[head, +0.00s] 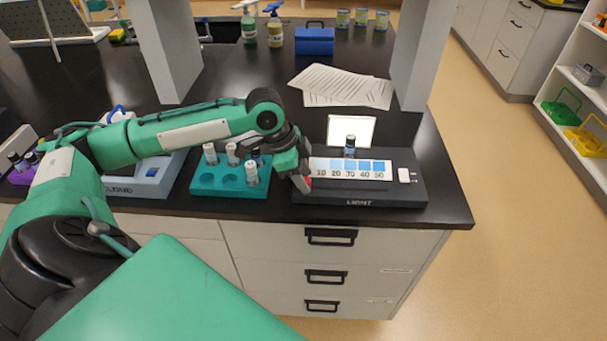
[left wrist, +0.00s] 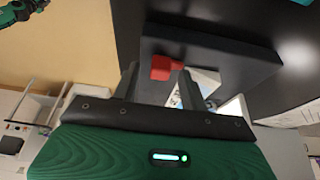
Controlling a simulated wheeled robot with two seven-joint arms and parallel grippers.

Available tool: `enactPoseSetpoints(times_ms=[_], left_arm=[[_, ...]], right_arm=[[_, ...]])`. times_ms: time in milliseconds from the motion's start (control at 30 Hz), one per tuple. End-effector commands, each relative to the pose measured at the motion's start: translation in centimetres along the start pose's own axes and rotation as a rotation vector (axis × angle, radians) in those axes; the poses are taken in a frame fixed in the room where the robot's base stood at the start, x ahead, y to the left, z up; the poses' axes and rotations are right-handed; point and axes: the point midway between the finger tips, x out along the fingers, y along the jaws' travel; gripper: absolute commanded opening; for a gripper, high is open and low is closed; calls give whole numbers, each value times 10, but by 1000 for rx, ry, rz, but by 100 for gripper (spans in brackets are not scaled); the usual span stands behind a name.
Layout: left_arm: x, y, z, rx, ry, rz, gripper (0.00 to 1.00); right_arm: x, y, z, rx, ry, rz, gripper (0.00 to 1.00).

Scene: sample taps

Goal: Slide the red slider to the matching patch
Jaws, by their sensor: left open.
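The dark meter block (head: 410,192) lies near the counter's front edge. It bears a white strip (head: 322,163) with blue patches marked 10 to 50, paler on the left and deeper on the right. A capped vial (head: 350,147) stands upright behind the strip. The red slider (head: 307,183) is at the strip's left end, partly hidden by my left gripper (head: 303,184). A green and black arm end, probably my right gripper (left wrist: 25,10), shows at the top left.
A teal rack (head: 205,186) with several capped vials stands close to the left of the block. A blue-grey device (head: 150,187) is farther left. White pillars (head: 408,70) and papers (head: 345,85) are behind. The counter right of the block is clear.

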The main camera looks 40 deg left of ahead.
Motion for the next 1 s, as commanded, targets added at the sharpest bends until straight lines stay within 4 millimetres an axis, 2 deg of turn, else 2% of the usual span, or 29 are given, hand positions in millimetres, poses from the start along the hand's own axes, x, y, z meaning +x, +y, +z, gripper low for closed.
enactPoseSetpoints(times_ms=[333,500,567,767,900,1000], left_arm=[[4,0,0,0,0,-1,42],[3,0,0,-1,0,-1,8],[3,0,0,-1,0,-1,0],[3,0,-2,0,1,0,0],[4,0,-16,-1,3,2,0],[9,0,-30,0,4,3,0]], right_arm=[[0,0,2,0,-4,0,75],[0,0,2,0,-5,0,75],[0,0,2,0,-5,0,75],[-2,0,1,0,-4,0,75],[-15,-1,1,-1,1,-1,75],[-23,-3,21,-5,-22,-4,75]])
